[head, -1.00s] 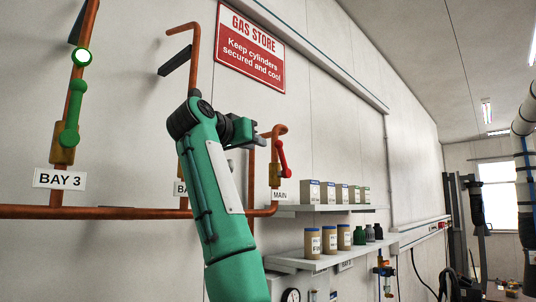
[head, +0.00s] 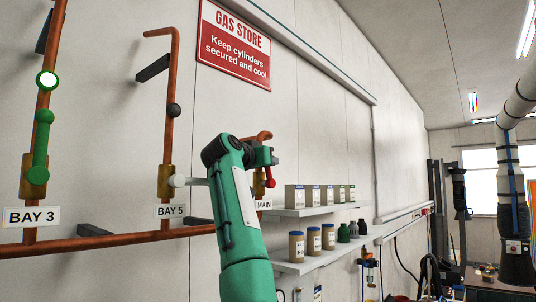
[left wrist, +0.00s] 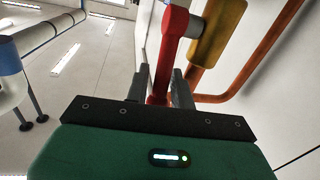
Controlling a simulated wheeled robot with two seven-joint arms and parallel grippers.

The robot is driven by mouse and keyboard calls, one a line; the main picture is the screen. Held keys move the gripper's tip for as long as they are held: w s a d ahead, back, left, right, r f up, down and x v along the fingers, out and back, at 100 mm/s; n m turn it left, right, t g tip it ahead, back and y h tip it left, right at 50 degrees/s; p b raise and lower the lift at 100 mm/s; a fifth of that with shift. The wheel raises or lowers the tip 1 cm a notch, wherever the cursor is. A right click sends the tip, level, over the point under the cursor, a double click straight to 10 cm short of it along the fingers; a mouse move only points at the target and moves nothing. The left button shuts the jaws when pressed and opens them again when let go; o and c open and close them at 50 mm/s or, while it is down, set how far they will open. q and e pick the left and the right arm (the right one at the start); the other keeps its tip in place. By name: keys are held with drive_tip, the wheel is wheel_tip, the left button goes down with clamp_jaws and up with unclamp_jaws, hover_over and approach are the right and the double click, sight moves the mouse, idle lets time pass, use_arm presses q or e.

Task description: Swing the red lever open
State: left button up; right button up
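The red lever (head: 271,183) is on the brass valve (head: 258,184) above the MAIN sign (head: 264,204). In the head view its lower end shows just under my left gripper (head: 272,158), which hides its upper part. In the left wrist view the red lever (left wrist: 164,70) runs down from its round joint beside the brass valve body (left wrist: 217,32). It passes between the two dark fingers of my left gripper (left wrist: 160,82). The fingers look apart, one on each side of the lever; firm contact is not visible. My right gripper is not in view.
Copper pipes (head: 120,238) run along the wall. Shelves (head: 305,211) with boxes and jars stand right of my arm. A red sign (head: 235,45) hangs above.

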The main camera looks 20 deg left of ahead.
use_arm(q)
drive_tip(key=shift+w, duration=0.3)
drive_tip(key=shift+w+a+f, duration=0.1)
drive_tip(key=shift+a, duration=0.05)
clamp_jaws()
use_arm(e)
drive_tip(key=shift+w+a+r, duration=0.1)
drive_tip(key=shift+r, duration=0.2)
use_arm(q)
drive_tip(key=shift+w+r+g, duration=0.2)
drive_tip(key=shift+r+g, duration=0.05)
drive_tip(key=shift+g, duration=0.35)
drive_tip(key=shift+w+d+r+m+g+y, duration=0.1)
drive_tip(key=shift+w+d+m+g+y, duration=0.15)
drive_tip(key=shift+g, duration=0.3)
drive_tip(key=shift+w+d+m+g+y, duration=0.1)
drive_tip(key=shift+w+g+y, duration=0.2)
drive_tip(key=shift+g, duration=0.25)
drive_tip(key=shift+w+g, duration=0.1)
drive_tip(key=shift+g, duration=0.2)
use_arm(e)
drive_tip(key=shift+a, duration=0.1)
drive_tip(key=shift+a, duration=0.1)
